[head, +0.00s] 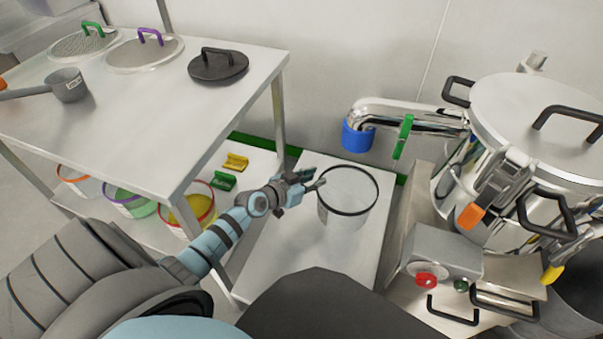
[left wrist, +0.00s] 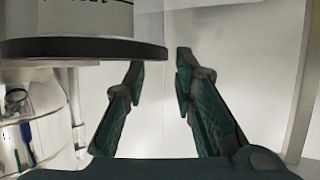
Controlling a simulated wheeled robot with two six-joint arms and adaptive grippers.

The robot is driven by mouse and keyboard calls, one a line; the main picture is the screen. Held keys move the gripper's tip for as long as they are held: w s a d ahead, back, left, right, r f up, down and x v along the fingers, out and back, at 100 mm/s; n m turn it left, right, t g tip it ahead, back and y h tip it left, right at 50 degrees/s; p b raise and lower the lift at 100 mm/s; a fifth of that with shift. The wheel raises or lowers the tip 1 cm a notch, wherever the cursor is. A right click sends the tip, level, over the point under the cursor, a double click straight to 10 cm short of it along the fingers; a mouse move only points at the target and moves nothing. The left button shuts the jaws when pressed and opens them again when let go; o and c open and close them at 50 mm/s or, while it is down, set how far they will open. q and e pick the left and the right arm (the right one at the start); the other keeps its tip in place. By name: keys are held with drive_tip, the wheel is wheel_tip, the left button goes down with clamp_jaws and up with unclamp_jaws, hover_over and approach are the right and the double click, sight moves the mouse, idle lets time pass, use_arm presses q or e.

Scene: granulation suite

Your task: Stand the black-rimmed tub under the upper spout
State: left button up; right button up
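The black-rimmed tub (head: 343,213) is a pale, see-through tub with a black rim, upright on a low white stand (head: 265,262). The upper spout is a bent steel pipe with a blue end (head: 358,136). It hangs above and behind the tub in the head view; I cannot tell if they line up. My left gripper (head: 318,179) is at the tub's left rim. In the left wrist view, its fingers (left wrist: 159,70) are apart, and the tub (left wrist: 75,18) with its dark rim shows at upper left, overlapping one finger. Contact is unclear. My right gripper is out of view.
A steel vessel (head: 545,110) with a green-handled valve (head: 403,136) and a control box (head: 440,252) stands at right. A table (head: 130,95) at left carries several lids and a scoop (head: 68,86). Other coloured-rim tubs (head: 130,203) sit below it.

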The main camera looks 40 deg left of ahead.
use_arm(q)
drive_tip(key=p+v, duration=0.1)
drive_tip(key=v, duration=0.5)
drive_tip(key=shift+p, duration=0.35)
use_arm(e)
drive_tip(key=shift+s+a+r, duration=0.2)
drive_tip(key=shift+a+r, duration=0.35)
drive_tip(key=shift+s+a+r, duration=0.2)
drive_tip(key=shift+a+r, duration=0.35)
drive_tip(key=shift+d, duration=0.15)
